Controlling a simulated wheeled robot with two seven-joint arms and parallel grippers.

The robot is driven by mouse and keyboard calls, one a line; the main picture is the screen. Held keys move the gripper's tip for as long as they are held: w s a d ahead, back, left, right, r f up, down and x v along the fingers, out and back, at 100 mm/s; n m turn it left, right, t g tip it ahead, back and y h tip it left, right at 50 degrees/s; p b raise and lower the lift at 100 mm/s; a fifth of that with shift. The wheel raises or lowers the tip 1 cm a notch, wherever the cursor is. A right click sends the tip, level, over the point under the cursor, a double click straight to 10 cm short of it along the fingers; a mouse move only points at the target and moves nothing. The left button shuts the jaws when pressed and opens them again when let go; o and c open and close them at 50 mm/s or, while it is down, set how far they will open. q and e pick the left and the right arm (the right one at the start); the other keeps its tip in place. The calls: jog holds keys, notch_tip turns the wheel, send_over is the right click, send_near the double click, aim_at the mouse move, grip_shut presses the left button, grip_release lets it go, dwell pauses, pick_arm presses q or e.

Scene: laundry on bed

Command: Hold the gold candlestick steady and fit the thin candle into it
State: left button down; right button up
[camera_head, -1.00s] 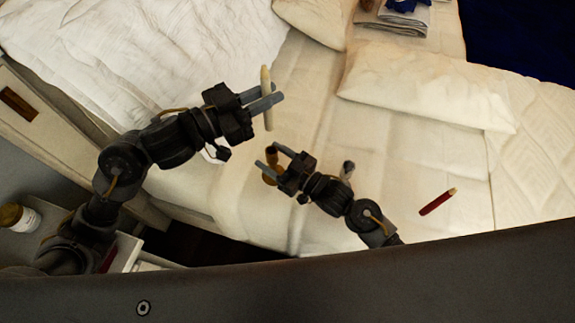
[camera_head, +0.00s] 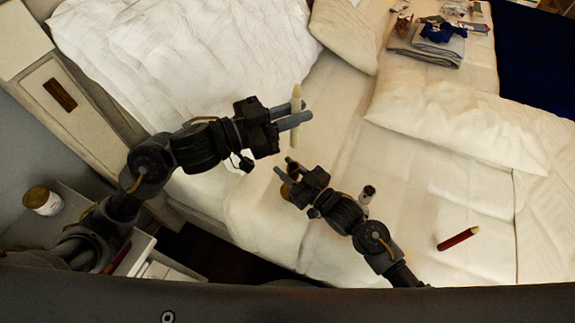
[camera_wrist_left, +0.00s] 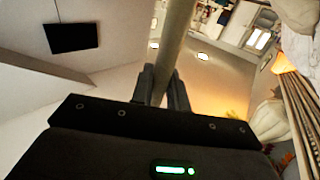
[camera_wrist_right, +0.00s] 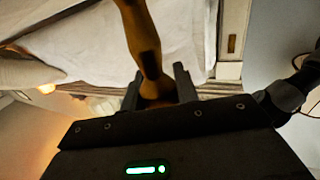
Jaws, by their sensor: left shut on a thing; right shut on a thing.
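The thin cream candle (camera_head: 296,132) is upright in my left gripper (camera_head: 300,116), which is shut on it partway along its length. In the left wrist view the candle (camera_wrist_left: 177,30) runs up from between the fingers. The gold candlestick (camera_head: 286,190) is in my right gripper (camera_head: 284,178), which is shut on it; the fingers partly hide it. In the right wrist view the candlestick (camera_wrist_right: 140,40) stands between the fingers. In the head view the candle's lower end appears just above the candlestick's top, with a small gap; depth alignment is unclear.
A dark red candle (camera_head: 458,239) lies on the bed (camera_head: 420,205) at right. Pillows (camera_head: 470,125) and folded cloths (camera_head: 430,45) are farther back. A jar (camera_head: 42,201) stands at far left.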

pick_arm(q)
jog(key=shift+a+f+m+g+h, duration=0.1)
jog(key=shift+f+m+g+h, duration=0.45)
jog(key=shift+f+g, duration=0.6)
notch_tip(320, 180, down, 10)
jog(key=shift+f, duration=0.15)
jog(key=shift+f+t, duration=0.1)
jog(key=shift+t, duration=0.15)
jog(key=c, duration=1.4)
grip_release()
jog(key=shift+o, duration=0.2)
jog(key=v, duration=1.2)
jog(key=shift+r, duration=0.3)
